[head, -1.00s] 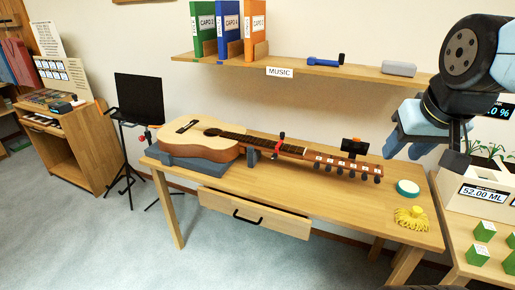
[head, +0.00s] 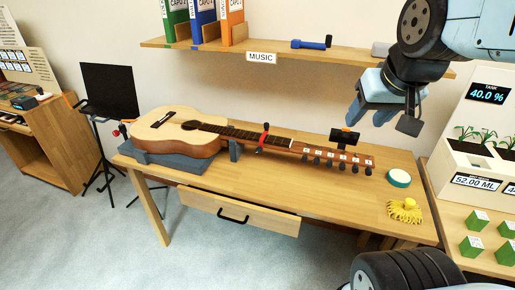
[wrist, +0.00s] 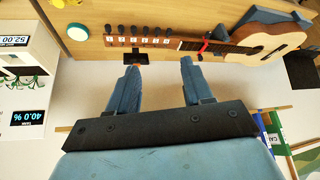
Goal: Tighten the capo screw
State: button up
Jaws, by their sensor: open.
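The acoustic guitar (head: 175,130) lies across the wooden desk, its body at left and its headstock (head: 340,160) at right. A red capo (head: 264,138) sits across the neck, and it also shows in the wrist view (wrist: 205,44). The capo's screw is too small to make out. My gripper (head: 368,116) is open and empty, in the air above the back right of the desk, clear of the guitar. In the wrist view its two fingers (wrist: 160,68) stand apart below the headstock, with the capo up and to the right.
A shelf (head: 270,56) with binders and a blue tool (head: 311,43) runs above the desk. A small clip-on device (head: 344,137) stands at the headstock. The desk front is clear.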

jog(key=w+a+f+t+y, duration=0.15)
jog(key=w+a+f, duration=0.25)
jog(key=w+a, duration=0.55)
jog(key=w+a+f+t+y, duration=0.1)
jog(key=w+a+f+t, duration=0.15)
jog(key=w+a, duration=0.65)
jog(key=w+a+f+m+t+h, duration=0.2)
jog(key=w+a+f, duration=0.2)
jog(key=w+f, duration=0.55)
jog(key=t+h, duration=0.5)
jog(key=h, duration=0.2)
send_near(258, 152)
jog(key=shift+n, duration=0.4)
jog(key=x, duration=0.9)
jog(key=shift+w, duration=0.1)
jog(key=shift+c, duration=0.2)
